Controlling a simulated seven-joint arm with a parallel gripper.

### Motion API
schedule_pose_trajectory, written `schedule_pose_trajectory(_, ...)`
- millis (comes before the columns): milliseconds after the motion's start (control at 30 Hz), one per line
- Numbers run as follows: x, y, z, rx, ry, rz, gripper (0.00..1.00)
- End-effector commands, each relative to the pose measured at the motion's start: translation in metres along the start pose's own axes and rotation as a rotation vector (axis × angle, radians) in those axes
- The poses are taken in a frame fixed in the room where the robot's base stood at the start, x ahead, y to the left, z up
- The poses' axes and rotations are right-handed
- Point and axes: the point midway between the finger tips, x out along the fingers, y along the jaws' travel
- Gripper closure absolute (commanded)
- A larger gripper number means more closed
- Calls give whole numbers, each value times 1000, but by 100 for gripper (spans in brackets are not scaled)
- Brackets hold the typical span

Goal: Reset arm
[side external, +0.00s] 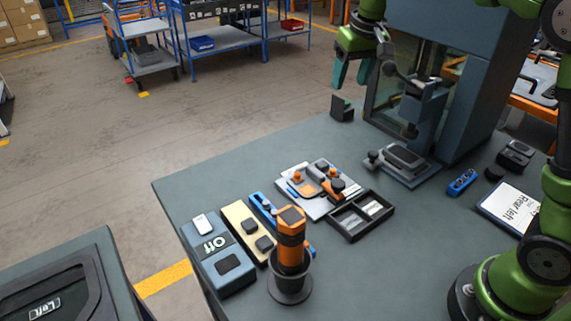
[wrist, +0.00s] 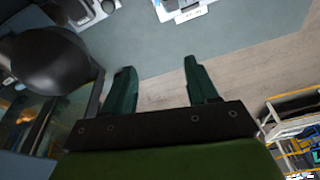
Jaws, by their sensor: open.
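My gripper (side external: 354,72) is at the upper middle of the side external view, held in the air beside the tall blue-grey machine (side external: 464,75). Its two green fingers hang down, apart, with nothing between them. The wrist view shows the same open gripper (wrist: 162,88), with table edge and floor beyond the fingers. A dark rounded knob on a lever (side external: 390,69) is close to the right of the fingers in the side view. A large dark rounded shape (wrist: 45,62) is close to the left finger in the wrist view. I cannot tell whether anything touches.
The table (side external: 250,165) bears an orange-and-black tool (side external: 291,240) in a round stand, an "Off" box (side external: 218,262), a black two-part tray (side external: 360,215) and a "Rear left" sign (side external: 512,207). A small dark block (side external: 342,108) stands near the back edge below my gripper.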

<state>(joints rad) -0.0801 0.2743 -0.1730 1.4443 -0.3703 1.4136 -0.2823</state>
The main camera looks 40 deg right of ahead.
Motion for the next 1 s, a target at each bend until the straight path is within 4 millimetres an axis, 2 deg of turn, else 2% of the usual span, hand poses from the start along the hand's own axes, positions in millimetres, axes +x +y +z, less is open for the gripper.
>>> schedule_pose_trajectory(33, -21, 10, 6, 57, 64, -13, 42)
schedule_pose_trajectory(100, -42, 23, 14, 133, 140, -30, 42)
schedule_pose_trajectory(267, -80, 48, 33, 296, 294, -94, 42)
schedule_pose_trajectory(333, -91, 53, 47, 347, 341, -132, 42)
schedule_pose_trajectory(533, -81, 19, 126, 283, 333, -246, 42)
schedule_pose_trajectory(700, -57, -5, 196, 210, 328, -298, 42)
schedule_pose_trajectory(833, -41, -12, 226, 183, 328, -308, 42)
schedule_pose_trajectory(1000, -35, -14, 236, 173, 327, -309, 42)
